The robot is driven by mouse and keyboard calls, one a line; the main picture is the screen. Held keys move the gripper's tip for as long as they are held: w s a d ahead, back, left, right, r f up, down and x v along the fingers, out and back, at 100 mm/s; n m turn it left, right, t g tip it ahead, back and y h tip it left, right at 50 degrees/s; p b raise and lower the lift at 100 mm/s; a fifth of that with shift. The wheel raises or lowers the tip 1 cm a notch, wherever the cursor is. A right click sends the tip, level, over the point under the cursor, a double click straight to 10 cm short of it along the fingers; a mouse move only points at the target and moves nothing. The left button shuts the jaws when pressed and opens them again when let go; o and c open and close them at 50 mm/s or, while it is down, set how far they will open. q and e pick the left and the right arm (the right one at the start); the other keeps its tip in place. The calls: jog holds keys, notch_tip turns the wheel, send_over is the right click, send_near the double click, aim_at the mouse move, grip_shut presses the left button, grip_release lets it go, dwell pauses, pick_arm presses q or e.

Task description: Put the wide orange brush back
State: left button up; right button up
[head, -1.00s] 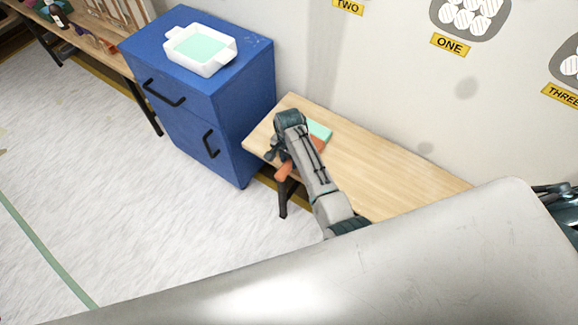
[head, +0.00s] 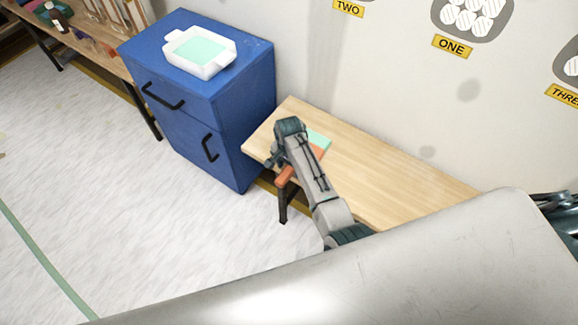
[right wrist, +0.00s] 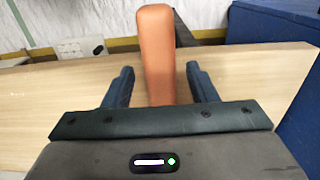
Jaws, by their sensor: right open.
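The wide orange brush lies on the wooden table (head: 400,180), partly hidden by my right arm in the head view. Its orange handle (head: 286,176) sticks out past the table's front edge, and a mint-green part (head: 319,138) shows on the other side of the arm. In the right wrist view the orange handle (right wrist: 155,50) stands between the two fingers, with a gap on each side. My right gripper (right wrist: 160,88) is open around the handle; it also shows in the head view (head: 272,161). My left gripper is not in view.
A blue cabinet (head: 190,115) with black handles stands left of the table. On it is a white tray (head: 205,67) with a mint-green inside. Wall labels and a shelf with items are at the back. The right part of the table is clear.

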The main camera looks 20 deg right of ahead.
jog(key=shift+f+b, duration=0.2)
jog(key=shift+b, duration=0.1)
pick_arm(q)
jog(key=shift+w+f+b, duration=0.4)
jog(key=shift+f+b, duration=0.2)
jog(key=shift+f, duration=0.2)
pick_arm(e)
notch_tip(320, 180, up, 11)
jog(key=shift+w+d, duration=0.2)
jog(key=shift+w, duration=0.2)
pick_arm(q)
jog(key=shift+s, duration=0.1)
